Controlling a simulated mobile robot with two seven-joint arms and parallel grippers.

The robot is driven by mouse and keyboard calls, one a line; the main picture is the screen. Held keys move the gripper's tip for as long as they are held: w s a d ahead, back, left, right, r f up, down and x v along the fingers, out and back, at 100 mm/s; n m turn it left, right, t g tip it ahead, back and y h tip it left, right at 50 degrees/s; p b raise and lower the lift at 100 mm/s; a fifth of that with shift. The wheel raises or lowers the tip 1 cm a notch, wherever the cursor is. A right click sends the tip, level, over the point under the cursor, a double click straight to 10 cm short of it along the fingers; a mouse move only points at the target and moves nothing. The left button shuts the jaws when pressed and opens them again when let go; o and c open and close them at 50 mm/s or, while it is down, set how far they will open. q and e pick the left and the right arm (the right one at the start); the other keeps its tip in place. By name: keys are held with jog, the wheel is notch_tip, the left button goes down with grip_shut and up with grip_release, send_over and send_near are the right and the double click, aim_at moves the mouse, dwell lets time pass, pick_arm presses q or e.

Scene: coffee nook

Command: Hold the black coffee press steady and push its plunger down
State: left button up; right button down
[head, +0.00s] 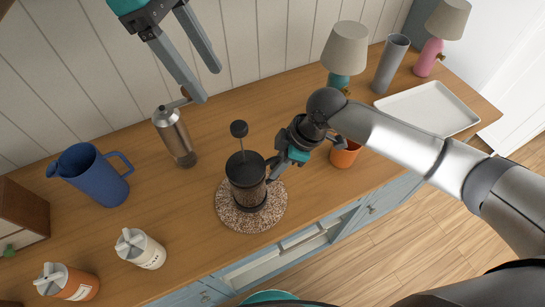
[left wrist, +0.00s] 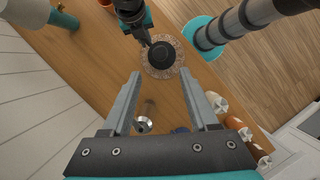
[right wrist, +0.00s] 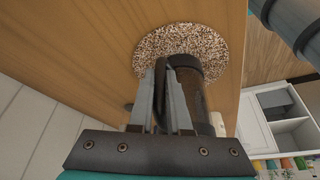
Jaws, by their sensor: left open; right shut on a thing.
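The black coffee press (head: 247,182) stands upright on a round speckled mat (head: 226,213). Its plunger knob (head: 239,129) is raised on a thin rod above the lid. My right gripper (head: 272,172) comes from the right and is shut on the press handle, which also shows between its fingers in the right wrist view (right wrist: 171,95). My left gripper (head: 210,85) is open and empty, high up and behind the press. In the left wrist view the press (left wrist: 162,54) lies beyond the open fingers (left wrist: 167,92).
A metal grinder (head: 174,137) and a blue pitcher (head: 88,175) stand left of the press. Canisters (head: 140,249) stand front left. An orange cup (head: 345,154) is by my right arm. Lamps (head: 345,50), a grey cylinder (head: 390,64) and a white tray (head: 430,107) are at right.

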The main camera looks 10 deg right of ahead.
aim_at(239, 125)
pick_arm(q)
jog(key=shift+o, duration=0.2)
jog(key=d+r+n+y, duration=0.1)
jog(key=d+n, duration=0.1)
jog(key=shift+s+d+r+n+t+y, duration=0.3)
jog(key=shift+s+d+r+y, duration=0.05)
jog(key=shift+s+r+y, duration=0.05)
jog(key=f+n, duration=0.1)
jog(key=f, duration=0.2)
jog(key=f+n+y, duration=0.1)
jog(key=f, duration=0.3)
jog(key=d+f+n+y, duration=0.1)
jog(key=f, duration=0.3)
jog(key=shift+s+t, duration=0.25)
jog(key=shift+t, duration=0.15)
grip_shut()
dwell(0.8)
